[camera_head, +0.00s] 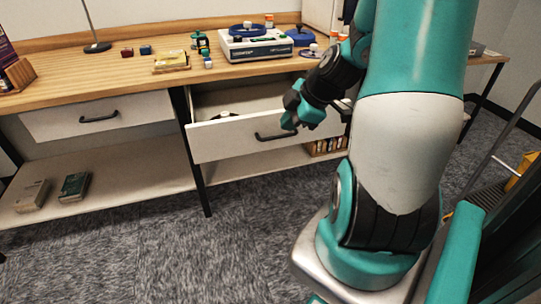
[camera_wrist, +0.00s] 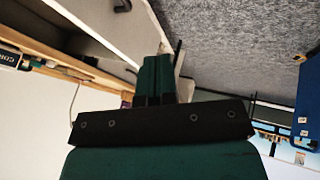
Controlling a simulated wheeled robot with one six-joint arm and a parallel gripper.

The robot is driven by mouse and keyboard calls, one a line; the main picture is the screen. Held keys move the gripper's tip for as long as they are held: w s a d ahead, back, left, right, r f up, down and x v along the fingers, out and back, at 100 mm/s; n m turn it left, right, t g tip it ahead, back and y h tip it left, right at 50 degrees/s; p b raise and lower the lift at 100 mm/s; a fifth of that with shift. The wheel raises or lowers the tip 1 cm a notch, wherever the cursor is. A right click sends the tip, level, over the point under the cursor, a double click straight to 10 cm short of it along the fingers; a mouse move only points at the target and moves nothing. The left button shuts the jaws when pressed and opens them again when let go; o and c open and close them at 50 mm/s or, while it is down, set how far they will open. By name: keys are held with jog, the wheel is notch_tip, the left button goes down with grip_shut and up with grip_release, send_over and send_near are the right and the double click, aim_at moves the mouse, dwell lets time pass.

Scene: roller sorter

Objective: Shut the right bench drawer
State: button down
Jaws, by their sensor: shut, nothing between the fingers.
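The right bench drawer (camera_head: 225,143) is pulled out under the wooden bench, with a white front panel and a dark bar handle (camera_head: 275,136). A small object shows inside its open top. My gripper (camera_head: 289,124) is shut and empty, at the right part of the drawer front near the handle; I cannot tell whether it touches. In the wrist view my closed green fingers (camera_wrist: 155,76) appear beside the pale drawer front (camera_wrist: 124,28), and a dark handle (camera_wrist: 122,5) shows at the top edge.
The left drawer (camera_head: 60,121) looks closed. The bench top (camera_head: 120,75) carries a white device (camera_head: 254,45), small blocks and a blue round part. A lower shelf (camera_head: 120,192) holds boxes.

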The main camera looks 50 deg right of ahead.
aim_at(271, 138)
jog(key=w+f, duration=0.2)
jog(key=f, duration=0.1)
jog(key=w+d+f, duration=0.1)
jog(key=w+f, duration=0.2)
jog(key=w+d+f, duration=0.1)
jog(key=w+f, duration=0.1)
jog(key=f, duration=0.2)
jog(key=shift+w+d+f+p, duration=0.1)
jog(key=shift+w+d+p, duration=0.2)
jog(key=shift+w, duration=0.3)
